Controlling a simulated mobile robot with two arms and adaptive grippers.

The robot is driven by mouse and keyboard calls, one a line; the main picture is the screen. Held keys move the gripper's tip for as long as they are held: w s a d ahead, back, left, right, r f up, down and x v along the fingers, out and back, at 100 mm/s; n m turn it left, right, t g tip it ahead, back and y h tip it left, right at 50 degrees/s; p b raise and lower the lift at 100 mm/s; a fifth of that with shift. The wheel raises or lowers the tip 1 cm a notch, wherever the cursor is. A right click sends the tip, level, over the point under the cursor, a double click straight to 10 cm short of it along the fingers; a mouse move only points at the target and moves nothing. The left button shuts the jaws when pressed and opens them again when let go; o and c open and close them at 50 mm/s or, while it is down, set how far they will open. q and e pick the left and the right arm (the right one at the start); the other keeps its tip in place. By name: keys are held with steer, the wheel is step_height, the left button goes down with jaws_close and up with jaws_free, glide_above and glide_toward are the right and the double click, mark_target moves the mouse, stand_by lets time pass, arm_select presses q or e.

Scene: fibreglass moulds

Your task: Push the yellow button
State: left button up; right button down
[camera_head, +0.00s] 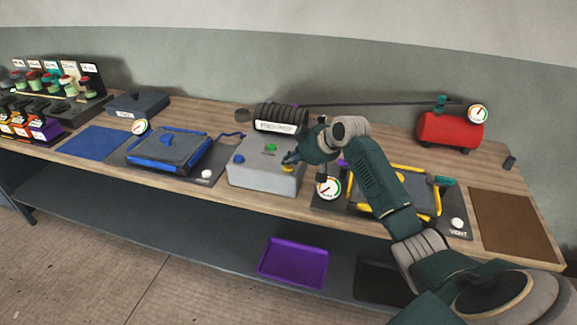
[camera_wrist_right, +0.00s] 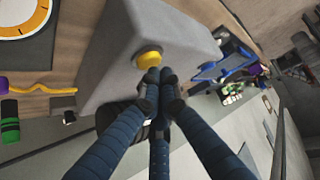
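The yellow button (camera_head: 287,169) sits on the front right part of a grey box (camera_head: 262,177) on the workbench. In the right wrist view the yellow button (camera_wrist_right: 148,57) shows as a round cap on the grey box (camera_wrist_right: 110,62). My right gripper (camera_head: 290,159) is at the button, its fingertips pointing at it. In the wrist view its fingers (camera_wrist_right: 156,76) come together with nothing between them, right at the button's edge and partly covering it. I cannot tell whether they touch it. My left gripper is not in view.
The box also carries a blue button (camera_head: 239,159) and a green button (camera_head: 271,147). A gauge (camera_head: 328,187) and a yellow-framed mould (camera_head: 408,190) lie to the right. A blue-framed mould (camera_head: 168,151) lies to the left. A red tank (camera_head: 449,131) stands at the back right.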

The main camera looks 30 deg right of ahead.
mark_target(289, 168)
steer(key=shift+f, duration=0.1)
stand_by(0.3)
steer(key=shift+f, duration=0.35)
steer(key=shift+r+p, duration=0.35)
steer(key=shift+p, duration=0.35)
step_height(289, 168, up, 6)
steer(key=p, duration=0.5)
steer(key=shift+r+p, duration=0.1)
steer(key=shift+p, duration=0.2)
